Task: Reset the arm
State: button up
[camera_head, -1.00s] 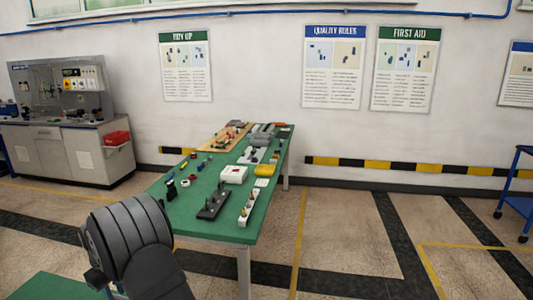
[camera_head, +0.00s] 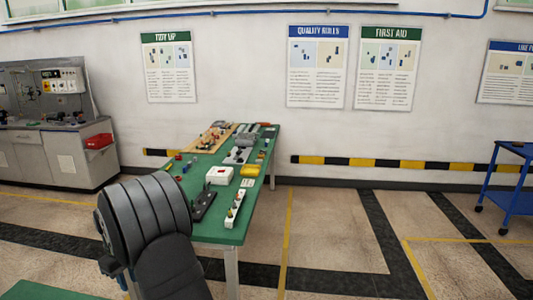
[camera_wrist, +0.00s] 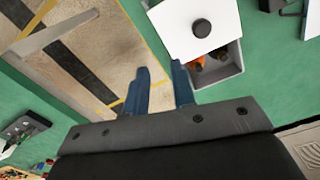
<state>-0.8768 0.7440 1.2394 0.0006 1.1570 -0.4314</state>
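My gripper (camera_wrist: 160,88) shows in the wrist view as two blue fingers spread apart with a gap between them. It is open and nothing is held. Past the fingertips lie the tiled floor and the edge of a green surface. In the head view my dark grey arm fills the lower left, in front of the near left part of the green table (camera_head: 205,228). The gripper itself does not show in the head view.
In the wrist view a white lid with a black knob (camera_wrist: 185,38) covers part of a grey box (camera_wrist: 232,67) holding orange items, close to the right finger. Several small parts and a white box (camera_head: 219,175) lie on the table. A blue cart (camera_head: 515,195) stands far right.

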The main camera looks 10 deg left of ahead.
jog(key=s+d+n, duration=0.1)
jog(key=s+d, duration=2)
jog(key=shift+d+f, duration=0.2)
jog(key=shift+f, duration=0.2)
dwell(1.1)
